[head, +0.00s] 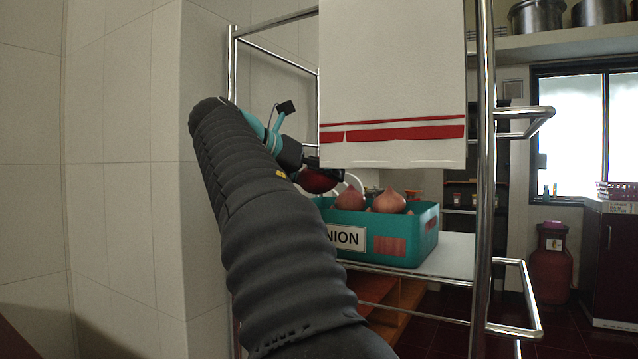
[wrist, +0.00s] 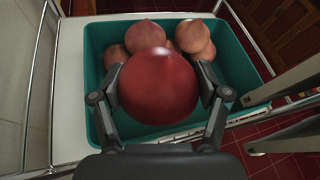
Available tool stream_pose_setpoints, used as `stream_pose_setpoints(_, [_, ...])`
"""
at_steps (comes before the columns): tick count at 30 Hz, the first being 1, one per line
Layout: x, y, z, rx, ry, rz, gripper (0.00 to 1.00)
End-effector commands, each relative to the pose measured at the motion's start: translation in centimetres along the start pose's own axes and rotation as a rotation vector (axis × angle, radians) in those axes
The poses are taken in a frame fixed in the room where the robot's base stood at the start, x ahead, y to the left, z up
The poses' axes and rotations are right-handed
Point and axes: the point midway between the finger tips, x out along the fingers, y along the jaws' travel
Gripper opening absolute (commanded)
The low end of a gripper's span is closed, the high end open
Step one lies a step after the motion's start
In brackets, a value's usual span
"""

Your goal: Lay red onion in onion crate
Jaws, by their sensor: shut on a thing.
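The red onion (wrist: 158,87) is dark red and sits between the two fingers of my gripper (wrist: 160,95), which is shut on it. In the head view the red onion (head: 318,180) shows at the end of my arm, near the left end of the crate. The onion crate (head: 420,236) is teal, with a white label reading "NION" in view, and stands on a shelf. Several paler onions (wrist: 143,35) lie in its far part. In the wrist view the held onion appears over the crate's near part. Whether it touches the crate floor or other onions I cannot tell.
The metal rack (head: 484,180) has chrome posts around the shelf (head: 455,254). A white cloth with red stripes (head: 392,90) hangs in front, above the crate. A tiled wall (head: 130,180) stands close on the left. A red gas cylinder (head: 551,265) stands at the back right.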

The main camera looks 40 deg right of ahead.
Motion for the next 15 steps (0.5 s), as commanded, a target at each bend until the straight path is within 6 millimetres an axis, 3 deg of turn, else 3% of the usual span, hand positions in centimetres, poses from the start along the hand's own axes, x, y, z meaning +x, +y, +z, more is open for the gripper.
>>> stream_pose_setpoints(15, [0.30,0.27,-1.25,-0.001,0.000,0.002,0.31])
